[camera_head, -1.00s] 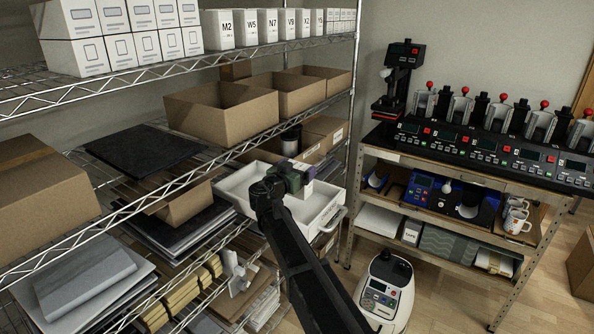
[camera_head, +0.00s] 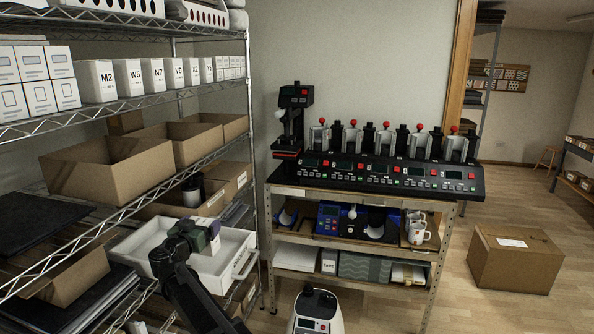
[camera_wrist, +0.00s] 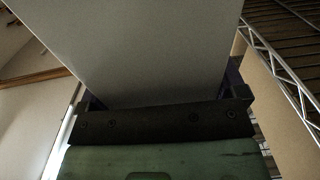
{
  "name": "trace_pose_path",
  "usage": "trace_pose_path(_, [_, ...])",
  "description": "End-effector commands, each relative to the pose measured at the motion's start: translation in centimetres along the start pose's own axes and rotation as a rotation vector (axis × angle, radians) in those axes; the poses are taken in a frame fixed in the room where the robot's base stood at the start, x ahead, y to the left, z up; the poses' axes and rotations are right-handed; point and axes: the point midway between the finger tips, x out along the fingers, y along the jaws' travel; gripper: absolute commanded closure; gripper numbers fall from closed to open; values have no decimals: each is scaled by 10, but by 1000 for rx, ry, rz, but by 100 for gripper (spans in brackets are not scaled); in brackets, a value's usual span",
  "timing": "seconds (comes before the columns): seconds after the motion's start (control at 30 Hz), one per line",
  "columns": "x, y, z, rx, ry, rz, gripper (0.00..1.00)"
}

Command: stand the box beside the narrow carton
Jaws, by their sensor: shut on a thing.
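My gripper (camera_head: 208,230) is over the white tray on the wire shelf, at the lower left of the head view. In the wrist view a plain pale box (camera_wrist: 150,45) fills the upper middle, between the jaws, and my gripper is shut on it. In the head view the box is small and mostly hidden by the gripper. Its lower end and its gap to the tray cannot be made out. I cannot tell for sure which thing is the narrow carton; a small white carton marked TAPE (camera_head: 329,262) stands on the bench's lower shelf.
The white tray (camera_head: 240,262) sticks out of the shelf's front. Open brown bins (camera_head: 110,170) stand above it. The bench (camera_head: 350,203) carries a press (camera_head: 293,120) and several mug stations. A brown carton (camera_head: 515,262) lies on the floor at right, with clear floor around it.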

Motion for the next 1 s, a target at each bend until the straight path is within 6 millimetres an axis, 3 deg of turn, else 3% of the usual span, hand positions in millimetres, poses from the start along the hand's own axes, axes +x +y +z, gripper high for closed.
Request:
trace_pose_path(0.5, [0,0,-9,0,1,0,45])
trace_pose_path(0.57, [0,0,-19,0,1,0,45])
trace_pose_path(0.83, [0,0,-101,0,1,0,45])
trace_pose_path(0.9, [0,0,-110,0,0,0,45])
trace_pose_path(1.0, [0,0,-108,0,0,0,45])
